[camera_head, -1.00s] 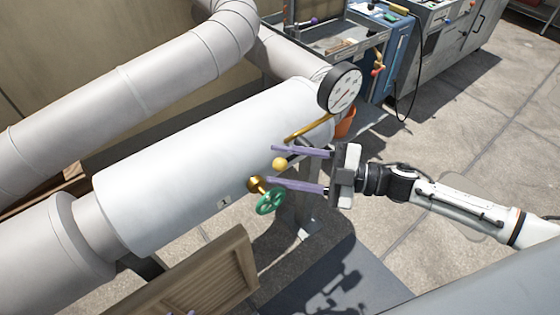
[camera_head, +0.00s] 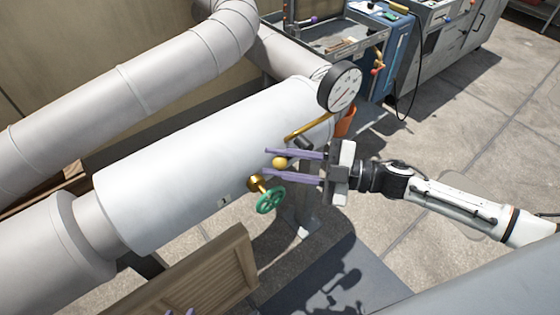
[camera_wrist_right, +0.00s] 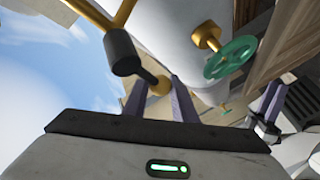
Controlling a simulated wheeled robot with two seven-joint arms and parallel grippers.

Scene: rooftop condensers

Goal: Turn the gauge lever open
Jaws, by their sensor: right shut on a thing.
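The gauge lever is a dark handle (camera_head: 303,143) by a brass ball (camera_head: 279,163) under the brass gauge pipe (camera_head: 308,128). In the right wrist view the black handle (camera_wrist_right: 122,52) joins the ball (camera_wrist_right: 160,86) by a short dark stem. My right gripper (camera_head: 266,162) is shut on the lever, its purple fingers above and below the ball. The exact contact is partly hidden. The round gauge (camera_head: 340,88) stands above on the white tank. My left gripper (camera_head: 181,312) barely shows at the bottom edge, its two tips apart.
A green handwheel (camera_head: 270,200) on a brass stem sits just below my right fingers. The white tank (camera_head: 205,160) lies behind. A wooden louvred panel (camera_head: 205,275) stands in front. An orange pot (camera_head: 346,122) and a blue cart (camera_head: 390,60) are further back. Floor at right is clear.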

